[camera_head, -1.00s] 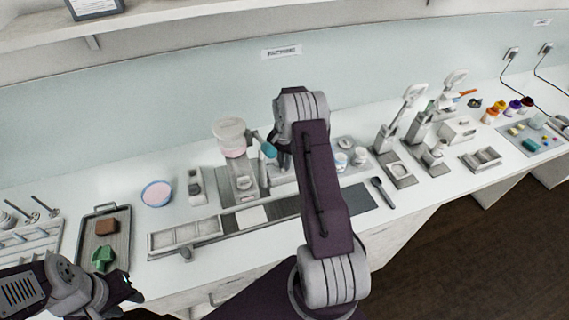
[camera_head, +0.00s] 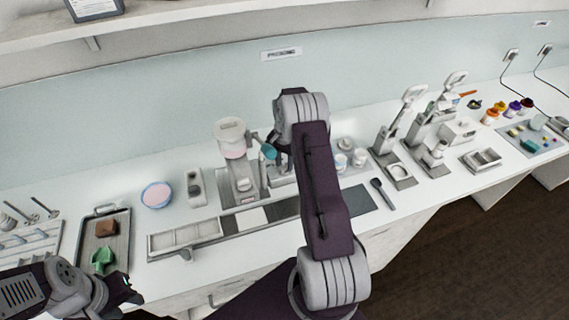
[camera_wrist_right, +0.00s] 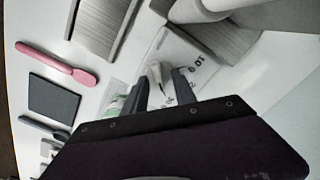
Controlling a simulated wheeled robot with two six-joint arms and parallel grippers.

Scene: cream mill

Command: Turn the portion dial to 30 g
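The portion dial (camera_wrist_right: 188,62) is a pale plate with printed numbers in the right wrist view, only partly readable. A small white pointer or knob (camera_wrist_right: 154,74) stands on it. My right gripper (camera_wrist_right: 160,77) has its two dark fingers apart, one on each side of this knob; I cannot tell whether they touch it. Which number the knob points to is unclear. In the head view the dial is hidden behind my right arm, beside the mill (camera_head: 231,140) with its pink-filled hopper and teal handle (camera_head: 267,151). My left gripper (camera_head: 130,289) is at the lower left, empty; its fingers seem apart.
A tray (camera_head: 122,240) with brown and green pieces lies near my left gripper. A long, pale segmented holder (camera_head: 185,236) runs along the front. White cups (camera_head: 359,158) and presses (camera_head: 399,172) stand to the right.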

